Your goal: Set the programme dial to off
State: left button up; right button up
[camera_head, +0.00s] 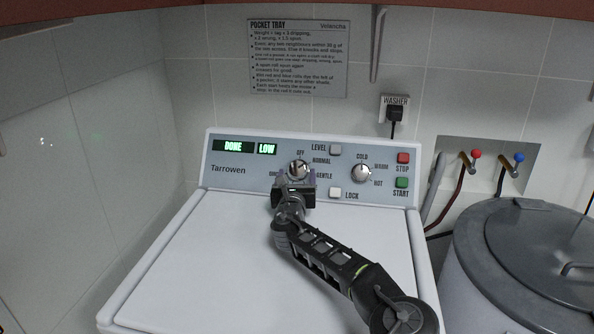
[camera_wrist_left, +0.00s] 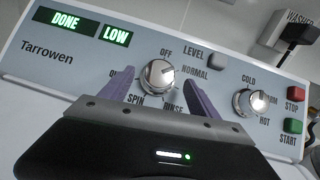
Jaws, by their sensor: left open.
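The programme dial (camera_head: 299,168) is a round silver knob on the grey panel of the white washer, with OFF printed above it and NORMAL and GENTLE to its right. In the left wrist view the dial (camera_wrist_left: 157,75) sits between the two purple fingers of my left gripper (camera_wrist_left: 160,84). The fingers are open, one on each side, and seem apart from the knob. In the head view my left gripper (camera_head: 297,180) is just in front of the dial and hides its lower part and labels. I cannot tell surely which mark the dial points at. My right gripper is not in view.
The display (camera_head: 240,147) reads DONE and LOW. To the right are the temperature knob (camera_head: 361,172), red STOP (camera_head: 403,158) and green START (camera_head: 401,183) buttons. LEVEL (camera_head: 336,149) and LOCK (camera_head: 335,193) buttons are near the dial. A grey lidded bin (camera_head: 475,255) stands at right.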

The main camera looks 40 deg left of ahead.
aim_at(298, 170)
pick_arm(q)
jog(key=shift+x, duration=1.35)
jog(key=shift+c, duration=0.5)
jog(key=c, duration=1.3)
jog(key=shift+o, duration=0.2)
